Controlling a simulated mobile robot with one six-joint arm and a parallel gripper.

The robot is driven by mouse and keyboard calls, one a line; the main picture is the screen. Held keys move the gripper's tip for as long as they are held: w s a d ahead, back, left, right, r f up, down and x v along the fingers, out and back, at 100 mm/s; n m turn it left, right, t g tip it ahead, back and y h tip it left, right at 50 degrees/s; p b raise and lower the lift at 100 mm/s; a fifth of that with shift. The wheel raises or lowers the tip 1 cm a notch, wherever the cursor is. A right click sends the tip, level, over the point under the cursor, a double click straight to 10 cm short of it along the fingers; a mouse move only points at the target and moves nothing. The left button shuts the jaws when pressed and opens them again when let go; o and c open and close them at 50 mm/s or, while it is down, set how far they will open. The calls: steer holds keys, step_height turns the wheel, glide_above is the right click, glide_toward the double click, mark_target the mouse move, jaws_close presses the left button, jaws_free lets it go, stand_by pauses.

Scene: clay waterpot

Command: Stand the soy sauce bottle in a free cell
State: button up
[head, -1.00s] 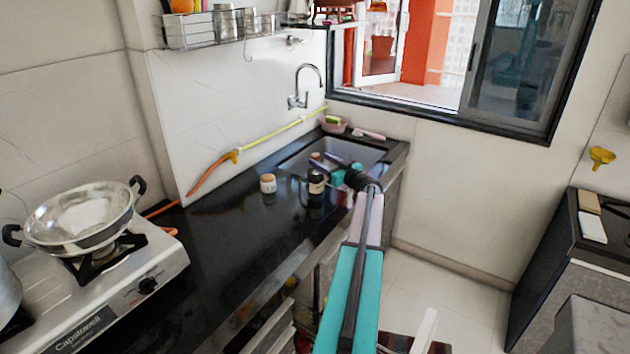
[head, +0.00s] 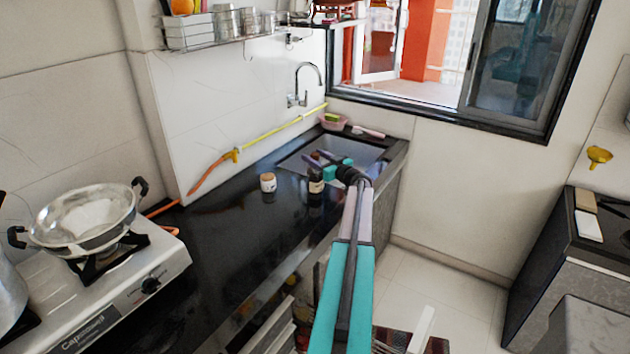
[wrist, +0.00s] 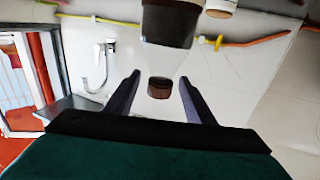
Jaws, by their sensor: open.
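The soy sauce bottle (head: 316,186) stands upright on the black counter near the sink, dark with a pale label. In the wrist view, which is upside down, its dark body (wrist: 168,24) is at the top, with a clear neck and a brown cap (wrist: 160,87) below. My gripper (head: 317,158) is open at the height of the bottle's top. In the wrist view its two purple fingers (wrist: 160,92) show on either side of the cap, with gaps. I cannot tell how deep the cap sits between them. No divided holder with cells can be made out.
A small white jar with a brown lid (head: 268,183) stands left of the bottle. The sink (head: 365,155) lies behind my gripper, below the tap (head: 298,92). A stove with a steel pan (head: 85,220) is at left. The counter between is mostly clear.

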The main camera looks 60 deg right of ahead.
jaws_close()
steer(key=shift+r, duration=0.1)
stand_by(1.2)
